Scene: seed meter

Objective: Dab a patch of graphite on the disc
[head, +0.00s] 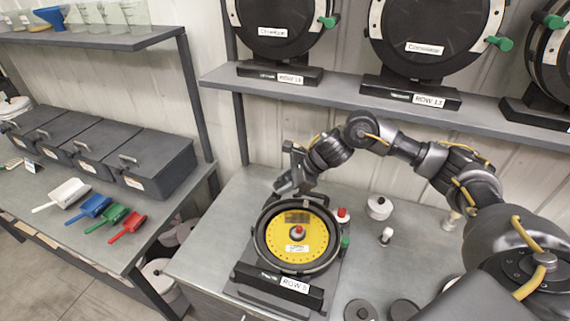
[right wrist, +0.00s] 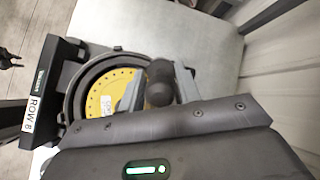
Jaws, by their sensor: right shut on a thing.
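The yellow disc (head: 314,235) lies in the round dark housing of a seed meter on the bench, with a red-topped knob (head: 298,232) at its centre. My right gripper (head: 289,184) is at the housing's far left rim. In the right wrist view it is shut on a dark, rounded piece (right wrist: 159,82), in front of the disc (right wrist: 103,91), hiding part of it. I cannot tell whether the piece touches anything. A small dark shape (right wrist: 10,58) in that view may be my left gripper; its jaws are unclear.
A white lidded pot (head: 379,208) and a small white-topped item (head: 386,236) stand right of the meter. Dark round pieces (head: 360,311) lie at the front. A shelf (head: 350,96) with more meters hangs behind. Coloured scoops (head: 90,207) lie on the left bench.

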